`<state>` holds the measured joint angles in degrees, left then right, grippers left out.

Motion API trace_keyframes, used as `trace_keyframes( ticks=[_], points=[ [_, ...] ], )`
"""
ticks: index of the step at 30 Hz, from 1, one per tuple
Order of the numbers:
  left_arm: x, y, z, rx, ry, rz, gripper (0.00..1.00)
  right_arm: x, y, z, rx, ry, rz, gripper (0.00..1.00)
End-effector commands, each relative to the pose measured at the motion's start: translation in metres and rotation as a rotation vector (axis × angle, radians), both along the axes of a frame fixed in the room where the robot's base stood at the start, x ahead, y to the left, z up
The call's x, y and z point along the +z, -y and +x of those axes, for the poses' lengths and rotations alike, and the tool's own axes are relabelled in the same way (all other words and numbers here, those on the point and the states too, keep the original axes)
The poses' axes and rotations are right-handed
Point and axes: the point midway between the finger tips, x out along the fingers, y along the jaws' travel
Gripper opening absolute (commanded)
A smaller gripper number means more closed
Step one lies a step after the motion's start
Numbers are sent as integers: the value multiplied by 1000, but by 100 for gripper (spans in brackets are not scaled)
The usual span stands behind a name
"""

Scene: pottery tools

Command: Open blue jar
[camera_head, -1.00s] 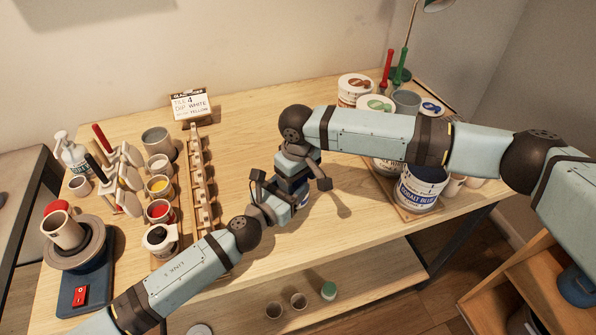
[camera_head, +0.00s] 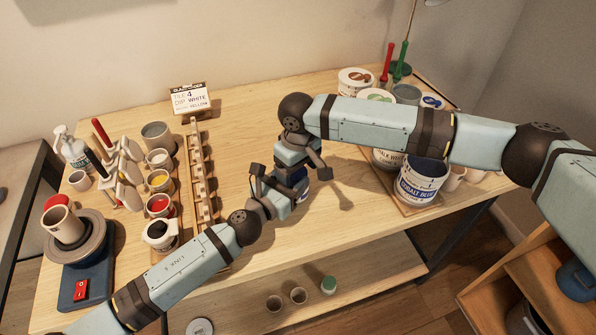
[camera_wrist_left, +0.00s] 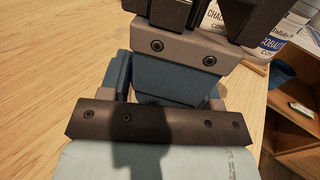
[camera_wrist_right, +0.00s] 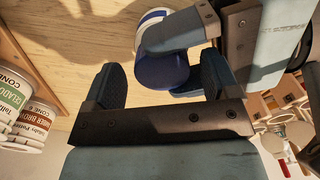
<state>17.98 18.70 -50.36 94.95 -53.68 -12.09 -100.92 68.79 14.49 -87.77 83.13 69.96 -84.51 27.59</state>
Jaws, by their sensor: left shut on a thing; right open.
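The blue jar is between my grippers over the middle of the table; in the head view only a small part of it (camera_head: 303,192) shows. In the right wrist view it has a dark blue lid (camera_wrist_right: 160,70) and a white body with a blue mark (camera_wrist_right: 150,18). My left gripper (camera_head: 280,190) is shut on the jar from the side; the contact is partly hidden. My right gripper (camera_head: 298,165) points down over the jar, open, its fingers (camera_wrist_right: 160,85) on either side of the lid and seemingly apart from it.
A large cobalt blue tub (camera_head: 422,183) and other tubs stand at the right under my right arm. A wooden rack (camera_head: 200,185), small paint cups (camera_head: 158,206) and a pottery wheel (camera_head: 75,245) are at the left. The table front between them is clear.

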Motion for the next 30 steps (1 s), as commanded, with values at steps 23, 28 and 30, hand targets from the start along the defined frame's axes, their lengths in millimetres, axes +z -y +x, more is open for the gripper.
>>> trace_keyframes(
  ticks=[23, 28, 30],
  points=[
    [0, 0, 0, 0, 0, 0, 87, 33, 0, 0, 1, 0, 0, 84],
    [-1, -3, -3, 0, -1, 1, 87, 32, 0, 0, 1, 0, 0, 84],
    [-2, -8, -9, 1, -1, 2, 87, 32, 0, 0, 1, 0, 0, 84]
  ],
)
